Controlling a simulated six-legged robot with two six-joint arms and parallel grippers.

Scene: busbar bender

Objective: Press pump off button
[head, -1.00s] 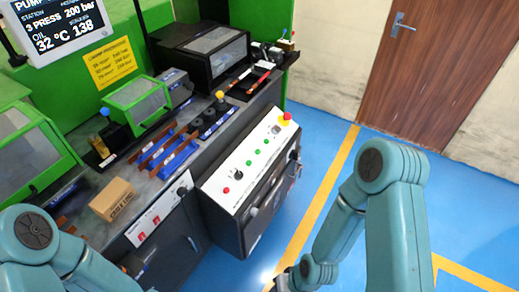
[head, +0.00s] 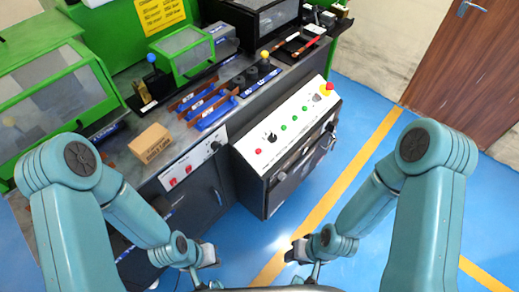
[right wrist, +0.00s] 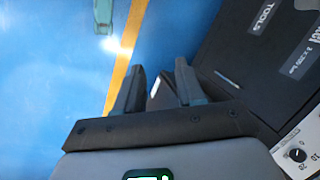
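A sloped white control panel (head: 282,143) tops a dark cabinet in the middle of the head view. It carries a red button (head: 258,151) at its near left end, a black knob, several green buttons (head: 284,127) and a red mushroom button on yellow (head: 327,87) at its far end. The labels are too small to read, so I cannot confirm which is pump off. My right gripper (head: 300,256) hangs low in front of the cabinet, apart from the panel; the right wrist view shows its fingers (right wrist: 158,88) apart and empty. My left gripper (head: 206,256) is low at centre-left, its fingers unclear.
A smaller white panel (head: 192,163) with red buttons and a knob is on the bench front at left. A cardboard box (head: 150,142) and blue-based tools (head: 211,105) lie on the bench. Blue floor (head: 345,235) is free at right, near a wooden door (head: 465,80).

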